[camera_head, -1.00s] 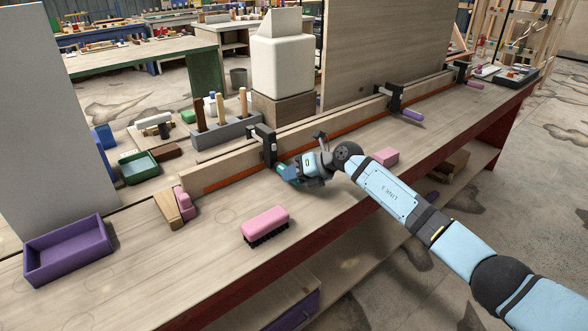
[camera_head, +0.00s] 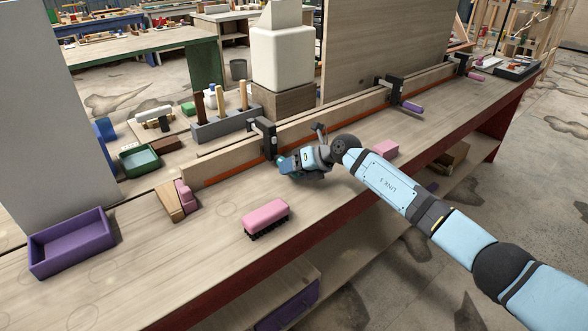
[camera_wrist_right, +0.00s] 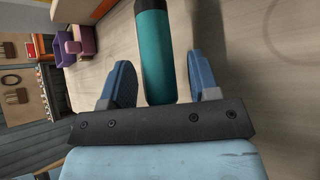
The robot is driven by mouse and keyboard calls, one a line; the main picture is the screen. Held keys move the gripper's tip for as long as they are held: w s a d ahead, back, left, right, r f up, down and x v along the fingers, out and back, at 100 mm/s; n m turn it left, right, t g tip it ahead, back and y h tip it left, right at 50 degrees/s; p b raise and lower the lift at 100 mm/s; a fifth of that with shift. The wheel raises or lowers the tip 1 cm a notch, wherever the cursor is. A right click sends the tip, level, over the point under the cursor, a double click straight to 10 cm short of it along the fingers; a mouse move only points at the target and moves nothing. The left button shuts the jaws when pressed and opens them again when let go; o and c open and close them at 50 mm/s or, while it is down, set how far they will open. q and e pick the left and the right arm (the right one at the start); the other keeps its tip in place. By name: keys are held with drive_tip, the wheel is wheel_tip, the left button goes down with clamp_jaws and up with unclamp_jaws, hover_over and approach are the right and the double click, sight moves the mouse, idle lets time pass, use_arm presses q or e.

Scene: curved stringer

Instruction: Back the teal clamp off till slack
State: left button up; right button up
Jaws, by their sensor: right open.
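The teal clamp's black frame (camera_head: 263,138) grips the long wooden stringer (camera_head: 225,158) on the bench. Its teal handle (camera_wrist_right: 155,55) lies between the two blue fingers of my right gripper (camera_wrist_right: 161,82) in the wrist view, with a gap on each side. In the head view my right gripper (camera_head: 288,163) is at the handle and covers most of it. My right gripper is open around the handle and not closed on it. My left gripper is not in view.
A tool block (camera_head: 227,124) stands behind the stringer.

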drive_tip(key=p+v, duration=0.1)
drive_tip(key=v, duration=1.2)
drive_tip(key=shift+s+d+r, duration=0.15)
drive_tip(key=shift+d+r, duration=0.1)
drive_tip(key=shift+d, duration=0.05)
